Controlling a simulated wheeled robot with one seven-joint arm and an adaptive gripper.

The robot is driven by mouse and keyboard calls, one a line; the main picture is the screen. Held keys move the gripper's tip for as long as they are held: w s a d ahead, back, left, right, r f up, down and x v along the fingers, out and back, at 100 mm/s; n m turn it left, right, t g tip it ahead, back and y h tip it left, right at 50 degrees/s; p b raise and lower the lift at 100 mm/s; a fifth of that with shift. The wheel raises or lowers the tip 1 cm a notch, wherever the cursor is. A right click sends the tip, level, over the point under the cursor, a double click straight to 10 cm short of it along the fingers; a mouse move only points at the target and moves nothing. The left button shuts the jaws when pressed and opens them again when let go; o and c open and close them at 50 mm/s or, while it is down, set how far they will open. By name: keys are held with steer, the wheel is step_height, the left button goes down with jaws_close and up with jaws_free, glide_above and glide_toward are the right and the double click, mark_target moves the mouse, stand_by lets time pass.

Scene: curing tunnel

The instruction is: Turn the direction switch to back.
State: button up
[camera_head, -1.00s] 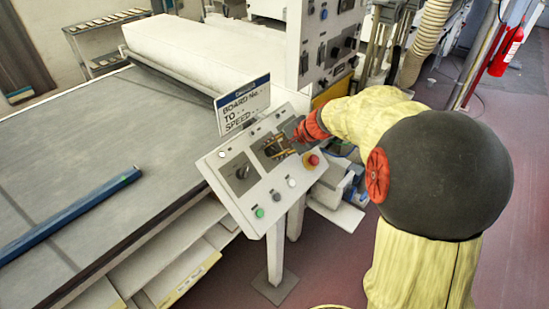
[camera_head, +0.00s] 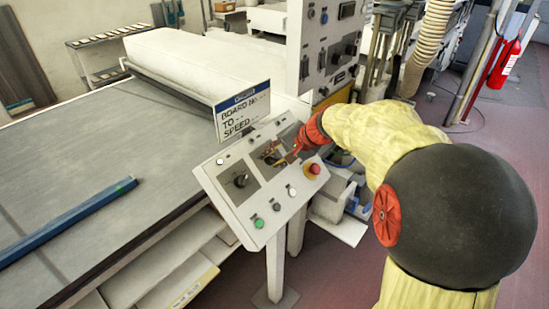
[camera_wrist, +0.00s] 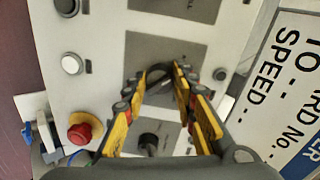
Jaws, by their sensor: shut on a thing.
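A white tilted control panel (camera_head: 217,188) carries rotary knobs on dark square plates. My gripper (camera_head: 272,157) is at the middle plate. In the wrist view its yellow-and-black fingers (camera_wrist: 160,76) converge over the middle plate (camera_wrist: 148,48) and are shut on its knob, which I take to be the direction switch. The fingertips hide most of that knob, so its pointing direction cannot be told. The left plate's black knob (camera_head: 240,180) is free. Another black knob (camera_wrist: 148,140) shows between the fingers, nearer the palm. No switch labels are readable.
A red stop button (camera_head: 313,169) sits at the panel's right, close to my gripper. A green button (camera_head: 259,223) is on the front edge. A sign (camera_head: 243,110) stands behind the panel. A conveyor table (camera_head: 100,140) with a blue bar (camera_head: 70,218) lies left.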

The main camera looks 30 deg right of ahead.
steer(key=o, duration=1.2)
steer(key=shift+c, duration=0.2)
steer(key=v, duration=1.2)
steer(key=shift+d+f, duration=0.1)
steer(key=s+a+f+n+g+h, duration=0.2)
steer(key=s+a+f+g, duration=0.1)
steer(key=s+f, duration=0.5)
steer(key=s+a+r+n, duration=0.2)
steer(key=s+a+n, duration=0.7)
steer(key=a, duration=0.7)
steer(key=s, duration=0.3)
steer(key=shift+s+n+t+h, duration=0.25)
steer(key=shift+n+t+h, duration=0.05)
steer(key=shift+t+h, duration=0.1)
